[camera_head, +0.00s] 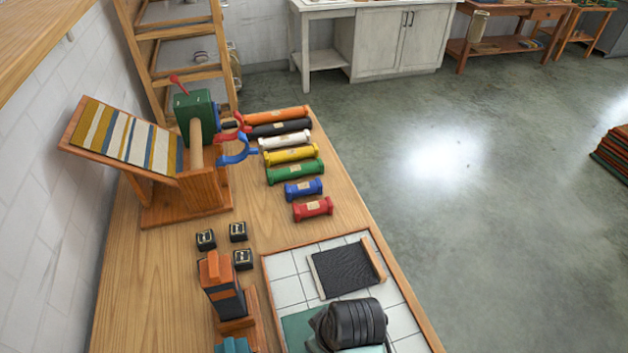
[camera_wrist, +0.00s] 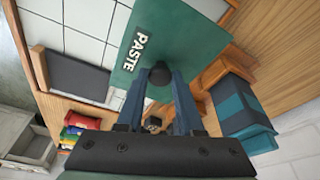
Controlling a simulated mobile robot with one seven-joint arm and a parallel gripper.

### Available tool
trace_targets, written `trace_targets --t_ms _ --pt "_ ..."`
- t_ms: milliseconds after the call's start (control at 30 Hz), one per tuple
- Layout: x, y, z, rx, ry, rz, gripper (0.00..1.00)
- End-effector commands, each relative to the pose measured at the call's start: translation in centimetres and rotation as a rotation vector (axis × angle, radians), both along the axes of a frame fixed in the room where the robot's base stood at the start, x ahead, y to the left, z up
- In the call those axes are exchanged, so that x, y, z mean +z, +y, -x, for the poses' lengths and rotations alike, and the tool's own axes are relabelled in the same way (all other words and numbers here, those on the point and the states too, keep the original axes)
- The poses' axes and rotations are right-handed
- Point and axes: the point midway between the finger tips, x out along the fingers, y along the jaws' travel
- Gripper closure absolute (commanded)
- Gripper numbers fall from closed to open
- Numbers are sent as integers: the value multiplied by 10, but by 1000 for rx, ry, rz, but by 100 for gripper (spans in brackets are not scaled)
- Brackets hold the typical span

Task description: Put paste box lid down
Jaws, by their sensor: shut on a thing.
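The green paste box lid (camera_wrist: 185,38), labelled PASTE, has a black knob (camera_wrist: 160,75). My gripper (camera_wrist: 160,82) is shut on the knob in the wrist view. In the head view, a corner of the lid (camera_head: 298,326) shows over the near part of the white tiled tray (camera_head: 287,287). My dark wrist (camera_head: 350,322) hides the rest of the lid and the fingertips there. Whether the lid touches anything below cannot be told, and no open box shows.
A dark mat with a wooden bar (camera_head: 345,270) lies on the tray. An orange-and-black stand (camera_head: 222,285) and a teal block (camera_head: 232,345) are left of the tray. Small black blocks (camera_head: 238,231) and several coloured rolls (camera_head: 292,171) lie further back. A winder (camera_head: 197,115) stands back left.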

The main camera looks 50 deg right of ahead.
Motion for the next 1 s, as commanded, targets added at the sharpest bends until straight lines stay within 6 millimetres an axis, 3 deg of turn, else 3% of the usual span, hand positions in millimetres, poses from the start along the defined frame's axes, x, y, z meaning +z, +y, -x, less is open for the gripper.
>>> trace_targets --t_ms 433,867,900,1000 --pt "-57 0 1 -2 2 -1 100" --pt "-66 0 0 1 -1 1 100" --pt "-66 0 0 0 -1 1 59" --pt "-65 0 0 0 -1 1 41"
